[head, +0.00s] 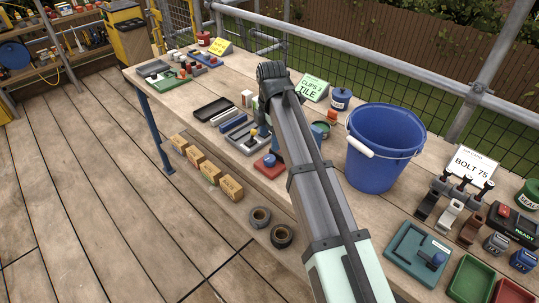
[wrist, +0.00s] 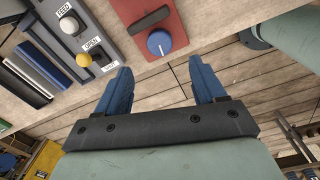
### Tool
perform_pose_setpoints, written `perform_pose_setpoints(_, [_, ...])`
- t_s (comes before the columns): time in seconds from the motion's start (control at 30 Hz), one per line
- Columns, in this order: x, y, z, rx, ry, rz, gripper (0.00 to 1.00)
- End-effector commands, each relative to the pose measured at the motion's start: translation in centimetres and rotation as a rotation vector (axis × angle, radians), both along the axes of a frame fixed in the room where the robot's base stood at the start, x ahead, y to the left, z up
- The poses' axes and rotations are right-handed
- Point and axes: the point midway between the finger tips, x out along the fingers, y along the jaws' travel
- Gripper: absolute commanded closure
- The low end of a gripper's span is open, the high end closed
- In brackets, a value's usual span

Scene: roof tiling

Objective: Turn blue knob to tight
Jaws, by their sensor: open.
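A round blue knob (wrist: 159,42) with a white mark sits on a red plate (wrist: 176,18) in the wrist view, with a dark bar beside it. The mark runs from the knob's middle toward its lower edge. Any tight label is not readable. In the head view the blue knob (head: 270,160) is left of my arm on its red base. My gripper (wrist: 160,72) is open and empty, its two blue fingers apart, with the knob just beyond the gap between the tips and not touching.
A grey panel (wrist: 112,47) with white and yellow knobs is close left of the red plate in the wrist view. A large blue bucket (head: 385,148) stands right of my arm. A teal plate (head: 418,247) with another blue knob (head: 437,260) is near the front right.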

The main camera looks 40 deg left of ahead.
Motion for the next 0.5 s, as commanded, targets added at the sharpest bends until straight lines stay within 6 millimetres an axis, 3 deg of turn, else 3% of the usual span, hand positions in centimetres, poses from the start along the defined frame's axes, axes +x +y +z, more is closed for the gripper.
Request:
perform_pose_setpoints(0.2, [0.0,0.1,-3.8,-0.001,0.0,0.0,0.31])
perform_pose_setpoints(0.5, [0.1,0.3,-7.7,0.0,0.0,0.0,0.31])
